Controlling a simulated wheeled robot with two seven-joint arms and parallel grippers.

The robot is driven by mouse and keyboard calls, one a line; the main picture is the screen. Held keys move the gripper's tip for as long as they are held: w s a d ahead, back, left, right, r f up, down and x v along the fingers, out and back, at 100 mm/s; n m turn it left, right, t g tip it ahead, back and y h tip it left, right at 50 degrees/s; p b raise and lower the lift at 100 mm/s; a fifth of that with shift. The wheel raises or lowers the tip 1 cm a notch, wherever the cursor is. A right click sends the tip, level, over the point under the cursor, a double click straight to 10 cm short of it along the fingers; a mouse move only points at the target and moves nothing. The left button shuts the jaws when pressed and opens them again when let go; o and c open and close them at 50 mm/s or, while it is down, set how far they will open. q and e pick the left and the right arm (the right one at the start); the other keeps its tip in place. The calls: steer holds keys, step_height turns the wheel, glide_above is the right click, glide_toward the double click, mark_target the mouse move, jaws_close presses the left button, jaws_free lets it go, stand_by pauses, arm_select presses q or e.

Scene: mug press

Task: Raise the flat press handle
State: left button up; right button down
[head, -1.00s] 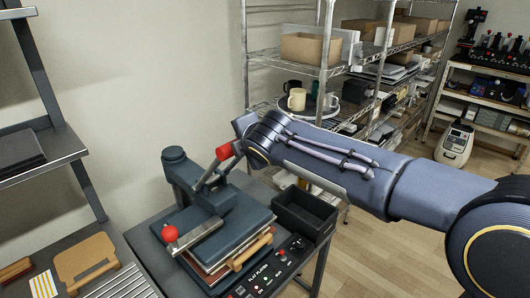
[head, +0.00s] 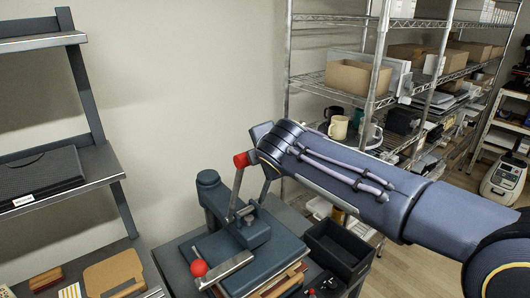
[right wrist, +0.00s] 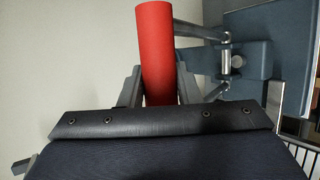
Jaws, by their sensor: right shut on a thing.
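The flat press (head: 262,249) stands on a table at the lower middle of the head view. Its handle is a grey lever (head: 236,192) that stands nearly upright, with a red grip (head: 241,160) on top. My right gripper (head: 252,162) is at the red grip, partly hidden behind my own wrist. In the right wrist view the red grip (right wrist: 155,45) sits between the fingers of my right gripper (right wrist: 158,88), which is shut on it. A second red knob (head: 199,268) is on a lower bar at the front of the press. My left gripper is not in view.
A black open bin (head: 338,250) stands right of the press. A wire shelf (head: 384,60) with boxes and mugs is behind my right arm. A dark shelf unit (head: 75,175) stands at the left. Bare wall is behind the press.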

steer(key=shift+r, duration=0.25)
steer(key=c, duration=1.5)
jaws_free()
steer(key=o, duration=0.4)
steer(key=shift+w+a+f, duration=0.1)
steer(key=shift+w+a, duration=0.1)
steer(key=shift+w, duration=0.05)
steer(key=shift+s, duration=0.15)
steer(key=b+v, duration=0.1)
steer(key=v, duration=0.6)
steer(key=shift+s+d+b, duration=0.15)
steer(key=shift+s+b, duration=0.1)
steer(key=shift+b, duration=0.15)
